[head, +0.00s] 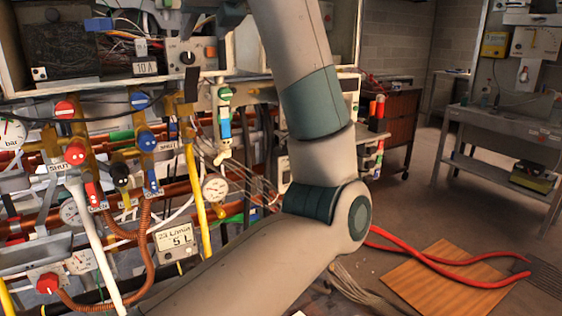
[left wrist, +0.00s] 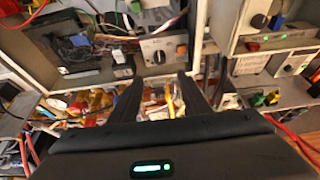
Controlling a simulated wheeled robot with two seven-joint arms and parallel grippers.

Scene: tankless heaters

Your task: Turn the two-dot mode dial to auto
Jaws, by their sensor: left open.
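A white control panel (head: 205,50) with a dark round dial (head: 188,58) sits upper left in the head view. In the left wrist view this panel (left wrist: 158,50) and its dial (left wrist: 182,49) are near the top middle. The dots and the dial's setting are too small to read. My left gripper (left wrist: 160,77) is open, its two dark fingers apart with nothing held. My forearm fills the middle of the head view. My right gripper is not in view.
Another unit with a dark dial (left wrist: 260,20) stands at the right. Pipes, red valve knobs (head: 75,152), gauges (head: 215,187) and cables crowd the space below the panel. A yellow pipe (head: 195,190) runs downward. Open floor, a red hose (head: 440,262) and a workbench (head: 500,130) lie right.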

